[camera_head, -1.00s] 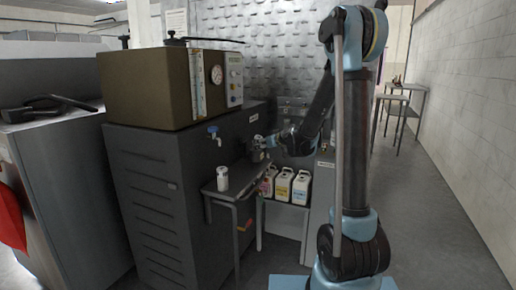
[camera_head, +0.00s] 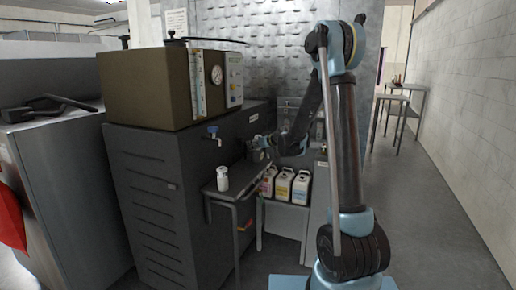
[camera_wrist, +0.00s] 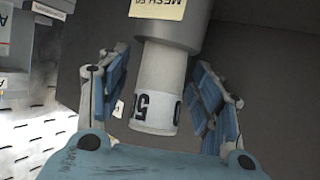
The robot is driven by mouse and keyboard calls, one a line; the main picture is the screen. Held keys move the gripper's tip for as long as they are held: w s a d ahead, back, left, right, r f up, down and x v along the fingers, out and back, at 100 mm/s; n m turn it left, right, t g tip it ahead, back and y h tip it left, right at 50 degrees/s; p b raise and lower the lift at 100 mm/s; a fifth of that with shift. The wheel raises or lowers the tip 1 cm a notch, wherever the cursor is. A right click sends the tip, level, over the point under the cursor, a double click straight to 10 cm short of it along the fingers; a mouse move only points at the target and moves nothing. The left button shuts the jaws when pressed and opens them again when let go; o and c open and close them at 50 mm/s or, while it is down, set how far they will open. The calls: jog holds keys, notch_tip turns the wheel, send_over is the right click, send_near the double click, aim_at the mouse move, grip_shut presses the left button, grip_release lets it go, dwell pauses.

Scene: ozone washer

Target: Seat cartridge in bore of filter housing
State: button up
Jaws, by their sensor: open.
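The cartridge (camera_wrist: 158,88) is a pale grey cylinder with a white band marked "50" at its near end. In the wrist view its far end is inside the round mouth of the grey filter housing (camera_wrist: 150,30), labelled "MESH 50", and the rest sticks out. It looks roughly in line with the housing. My gripper (camera_wrist: 161,64) is open, with one blue-padded finger on each side of the cartridge and visible gaps on both sides. The depth inside the bore is hidden. In the head view my gripper (camera_head: 263,146) is at the dark cabinet front, small and partly unclear.
A small table (camera_head: 217,192) stands below and left, with a white container (camera_head: 222,178) on it. Several labelled jugs (camera_head: 282,186) stand on a low shelf. A blue-handled tap (camera_head: 213,133) projects from the dark cabinet (camera_head: 150,185).

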jog(key=c, duration=1.3)
notch_tip(320, 180, up, 10)
jog(key=shift+r, duration=0.1)
